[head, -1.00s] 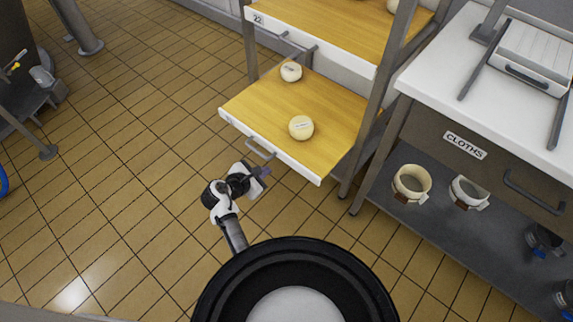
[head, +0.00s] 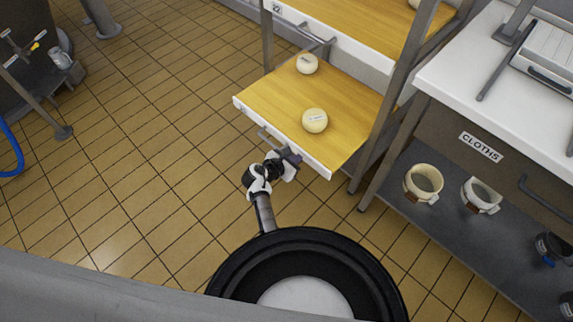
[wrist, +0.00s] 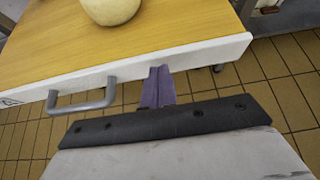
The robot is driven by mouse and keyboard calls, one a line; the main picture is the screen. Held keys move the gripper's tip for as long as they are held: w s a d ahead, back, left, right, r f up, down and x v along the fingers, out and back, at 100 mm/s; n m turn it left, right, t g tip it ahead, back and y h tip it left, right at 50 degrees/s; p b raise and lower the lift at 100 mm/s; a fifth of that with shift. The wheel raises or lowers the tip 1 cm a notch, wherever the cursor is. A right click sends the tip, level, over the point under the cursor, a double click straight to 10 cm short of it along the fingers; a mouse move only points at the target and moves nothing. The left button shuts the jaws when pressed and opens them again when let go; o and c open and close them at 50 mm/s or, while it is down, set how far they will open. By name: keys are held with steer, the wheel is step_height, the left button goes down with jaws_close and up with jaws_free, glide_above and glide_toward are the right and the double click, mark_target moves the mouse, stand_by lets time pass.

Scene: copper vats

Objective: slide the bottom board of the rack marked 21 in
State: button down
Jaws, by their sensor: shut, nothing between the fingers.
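The bottom board (head: 270,95) is a wooden shelf with a white front edge, standing well out from its rack. It bears two pale round cheeses, a nearer one (head: 315,120) and a farther one (head: 307,64). A grey bar handle (head: 268,139) sits on its front; it also shows in the wrist view (wrist: 82,103). The small mark at the front's left end is not legible. My gripper (head: 295,158) is shut and empty, right of the handle. In the wrist view its purple fingers (wrist: 157,88) are at the white front edge; I cannot tell whether they touch.
A higher board (head: 352,22) above has a plate reading 22. A rack post (head: 400,95) stands at the right. A white-topped bench (head: 470,75) marked CLOTHS is further right, with pots on its lower shelf (head: 450,225). Tiled floor (head: 130,150) is clear at left.

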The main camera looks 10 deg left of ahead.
steer(key=shift+w+d, duration=0.3)
steer(key=shift+w, duration=0.2)
steer(key=w+d+b, duration=0.1)
steer(key=w+d, duration=0.3)
steer(key=w, duration=0.1)
steer(key=w+d+b, duration=0.1)
steer(key=w+d, duration=0.3)
steer(key=w, duration=0.1)
steer(key=w+d+b, duration=0.1)
steer(key=w+d, duration=0.2)
steer(key=w, duration=0.3)
steer(key=shift+d+f+b, duration=0.1)
steer(key=shift+d+b, duration=0.25)
steer(key=shift+d, duration=0.05)
steer(key=shift+w+d, duration=0.3)
steer(key=shift+w, duration=0.2)
steer(key=shift+w+r, duration=0.1)
steer(key=shift+r, duration=0.2)
